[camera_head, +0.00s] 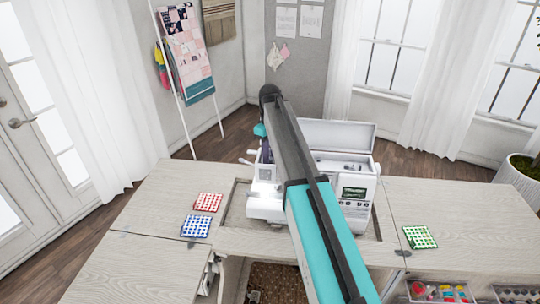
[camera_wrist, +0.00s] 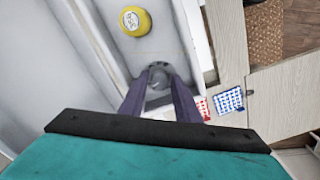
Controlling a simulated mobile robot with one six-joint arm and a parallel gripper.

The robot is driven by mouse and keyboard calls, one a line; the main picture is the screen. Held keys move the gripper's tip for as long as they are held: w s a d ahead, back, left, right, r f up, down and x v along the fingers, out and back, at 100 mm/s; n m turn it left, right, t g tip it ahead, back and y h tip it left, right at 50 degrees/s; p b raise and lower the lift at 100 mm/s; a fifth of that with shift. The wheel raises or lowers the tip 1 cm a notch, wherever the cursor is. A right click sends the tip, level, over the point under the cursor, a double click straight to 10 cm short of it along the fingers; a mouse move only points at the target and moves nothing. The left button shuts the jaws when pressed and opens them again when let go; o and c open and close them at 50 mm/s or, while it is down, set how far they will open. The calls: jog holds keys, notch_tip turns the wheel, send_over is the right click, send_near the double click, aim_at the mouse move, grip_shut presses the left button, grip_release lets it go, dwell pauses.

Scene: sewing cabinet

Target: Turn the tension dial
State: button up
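The white sewing machine (camera_head: 265,207) sits in the opening of the cabinet top, partly hidden behind my arm in the head view. In the wrist view, a small round grey knob, which looks like the tension dial (camera_wrist: 158,75), stands on the machine's pale surface (camera_wrist: 110,60). My gripper (camera_wrist: 159,80) points down at it, with one purple finger on each side of the knob. The fingers are apart; I cannot tell whether they touch it. In the head view my gripper (camera_head: 266,152) shows only partly, at the machine's left end.
A yellow round spool top (camera_wrist: 135,21) is close to the knob. Red (camera_head: 208,202), blue (camera_head: 195,226) and green (camera_head: 419,237) patterned fabric squares lie on the cabinet top (camera_head: 150,260). The machine's raised lid (camera_head: 340,135) stands behind my arm. Open drawers are at lower right.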

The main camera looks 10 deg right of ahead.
jog(key=shift+r, duration=0.15)
notch_tip(320, 180, up, 14)
jog(key=b, duration=0.3)
jog(key=shift+f+b, duration=0.25)
jog(key=shift+b, duration=0.15)
dwell(0.5)
